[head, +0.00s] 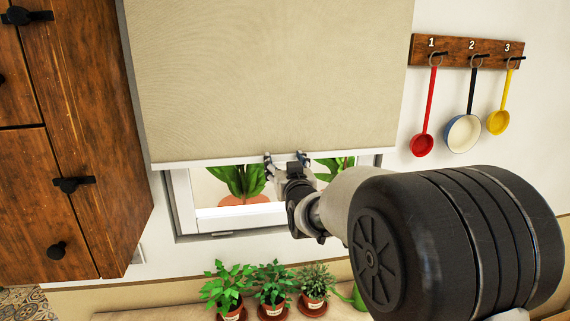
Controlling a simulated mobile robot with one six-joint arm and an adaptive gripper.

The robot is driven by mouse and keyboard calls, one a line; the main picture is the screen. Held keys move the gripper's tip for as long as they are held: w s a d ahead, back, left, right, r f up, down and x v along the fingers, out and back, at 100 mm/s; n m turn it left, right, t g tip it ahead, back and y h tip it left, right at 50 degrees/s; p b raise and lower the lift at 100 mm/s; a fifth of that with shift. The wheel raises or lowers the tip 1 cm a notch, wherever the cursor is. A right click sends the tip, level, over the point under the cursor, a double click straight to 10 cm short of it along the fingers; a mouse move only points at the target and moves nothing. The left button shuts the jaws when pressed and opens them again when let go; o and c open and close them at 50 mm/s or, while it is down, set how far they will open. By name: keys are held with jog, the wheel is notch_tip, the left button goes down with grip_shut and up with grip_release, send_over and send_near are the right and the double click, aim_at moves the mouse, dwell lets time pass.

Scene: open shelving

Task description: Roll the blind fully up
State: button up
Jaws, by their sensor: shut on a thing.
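A beige roller blind (265,80) hangs over a window and covers most of it. Its pale bottom bar (205,164) sits a little above the lower part of the window frame (240,217). My gripper (287,160) is at the bottom bar, right of its middle, with one finger on each side of the grasp point. It is shut on the bar. My arm comes in from the lower right and hides part of the window's lower right corner. The top of the blind is out of view.
A wooden cabinet (80,150) with black knobs stands at the left. Red, blue-white and yellow ladles (463,132) hang from a numbered rack (465,52) at the right. Several potted plants (273,285) stand below the window; more foliage shows behind the glass.

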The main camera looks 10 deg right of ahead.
jog(key=c, duration=0.4)
jog(key=shift+r, duration=0.15)
jog(key=shift+c, duration=0.2)
